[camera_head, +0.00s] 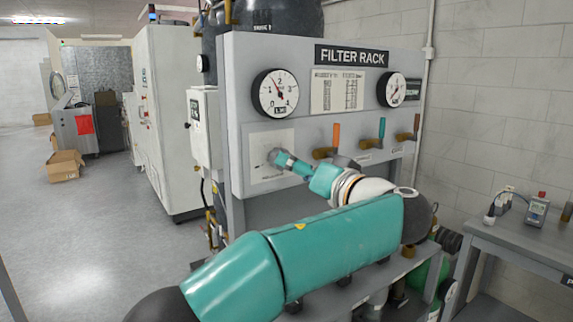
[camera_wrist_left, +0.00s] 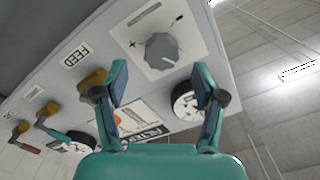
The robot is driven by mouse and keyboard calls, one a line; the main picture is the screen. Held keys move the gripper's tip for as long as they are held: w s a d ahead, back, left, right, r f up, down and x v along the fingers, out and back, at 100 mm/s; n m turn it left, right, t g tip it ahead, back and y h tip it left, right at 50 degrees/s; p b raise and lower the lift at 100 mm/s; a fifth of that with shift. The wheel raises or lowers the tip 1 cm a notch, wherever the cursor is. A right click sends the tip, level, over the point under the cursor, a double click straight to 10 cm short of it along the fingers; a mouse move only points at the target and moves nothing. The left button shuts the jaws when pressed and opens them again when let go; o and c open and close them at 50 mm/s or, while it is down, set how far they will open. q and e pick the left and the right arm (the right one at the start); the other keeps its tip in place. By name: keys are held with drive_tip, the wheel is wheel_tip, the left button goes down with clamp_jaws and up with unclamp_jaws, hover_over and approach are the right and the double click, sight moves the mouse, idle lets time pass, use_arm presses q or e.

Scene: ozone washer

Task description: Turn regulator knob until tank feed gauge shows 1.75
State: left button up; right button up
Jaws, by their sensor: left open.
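The grey regulator knob (camera_wrist_left: 162,52) sits on a white plate with plus and minus marks in the left wrist view. In the head view, my left gripper (camera_head: 280,158) is in front of this plate (camera_head: 268,175) and largely covers the knob. My left gripper (camera_wrist_left: 160,84) is open, its fingers spread apart; the knob shows beyond the fingertips, between them. A round gauge (camera_head: 275,93) is above the plate, its needle pointing up and slightly left, near the 2. A second gauge (camera_head: 391,90) is at the panel's right; its reading is too small to tell. My right gripper is not visible.
Valves with orange (camera_head: 336,134), teal (camera_head: 381,130) and brown (camera_head: 415,124) levers stick out right of my gripper. A grey bench (camera_head: 500,240) with small devices stands at the right. The floor (camera_head: 110,215) at left is mostly clear.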

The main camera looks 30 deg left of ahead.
use_arm(q)
drive_tip(key=v, duration=0.5)
drive_tip(key=shift+s+d+f, duration=0.1)
drive_tip(key=shift+d, duration=0.2)
